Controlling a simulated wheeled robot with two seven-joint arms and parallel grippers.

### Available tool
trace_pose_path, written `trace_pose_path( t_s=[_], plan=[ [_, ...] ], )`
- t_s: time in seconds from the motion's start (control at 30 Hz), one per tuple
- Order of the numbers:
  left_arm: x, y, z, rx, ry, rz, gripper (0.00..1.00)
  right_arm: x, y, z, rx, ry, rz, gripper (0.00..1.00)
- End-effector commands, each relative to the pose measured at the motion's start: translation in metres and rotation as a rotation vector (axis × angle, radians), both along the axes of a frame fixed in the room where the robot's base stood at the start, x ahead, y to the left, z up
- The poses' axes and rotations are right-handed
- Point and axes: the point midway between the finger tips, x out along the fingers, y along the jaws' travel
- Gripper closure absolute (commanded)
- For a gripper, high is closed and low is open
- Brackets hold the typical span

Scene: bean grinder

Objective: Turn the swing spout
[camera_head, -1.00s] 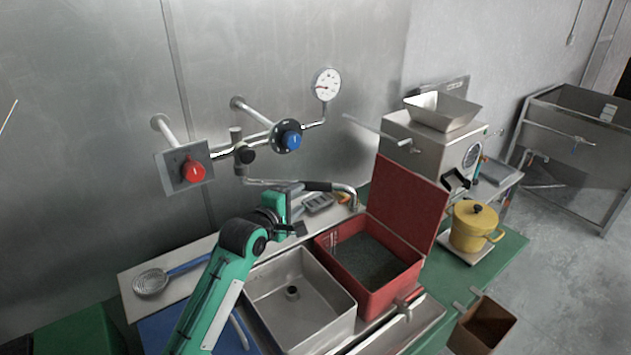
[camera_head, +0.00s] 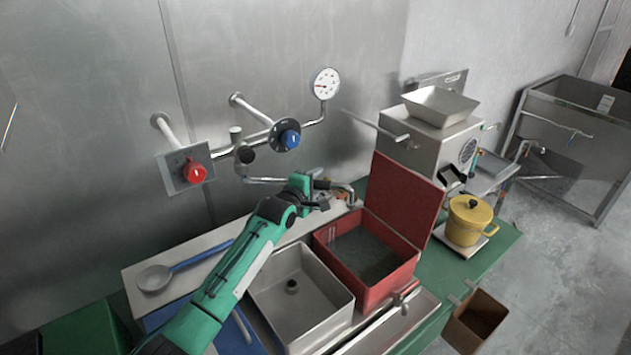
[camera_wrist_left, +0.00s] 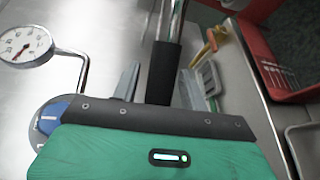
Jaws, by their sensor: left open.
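The swing spout (camera_head: 263,180) is a thin metal pipe that runs right from the wall valve to a bent end above the red box. In the left wrist view its black sleeve (camera_wrist_left: 163,72) lies between the two fingers. My left gripper (camera_head: 318,186) is open around the sleeve, and I cannot tell whether either finger touches it. In the head view the gripper hides the middle of the spout. The left gripper's fingers (camera_wrist_left: 160,87) also show in the wrist view. My right gripper is in neither view.
A red valve knob (camera_head: 195,173), a blue knob (camera_head: 289,138) and a gauge (camera_head: 325,84) are on the wall pipes. Below are a steel sink (camera_head: 335,318) and a red box (camera_head: 401,272) with its lid raised. A yellow pot (camera_head: 469,224) stands at the right.

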Motion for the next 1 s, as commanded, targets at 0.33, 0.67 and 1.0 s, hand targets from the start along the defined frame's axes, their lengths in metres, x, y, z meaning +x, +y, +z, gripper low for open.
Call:
trace_pose_path(
  t_s=[0.33, 0.67, 1.0],
  plan=[
    [0.001, 0.000, 0.000, 0.000, 0.000, 0.000, 0.72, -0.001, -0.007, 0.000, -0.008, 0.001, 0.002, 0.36],
    [0.000, 0.000, -0.001, 0.001, 0.000, -0.001, 1.00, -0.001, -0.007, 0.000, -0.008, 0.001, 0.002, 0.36],
    [-0.004, 0.001, -0.004, 0.002, -0.002, -0.062, 1.00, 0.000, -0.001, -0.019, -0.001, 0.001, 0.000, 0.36]
  ],
)
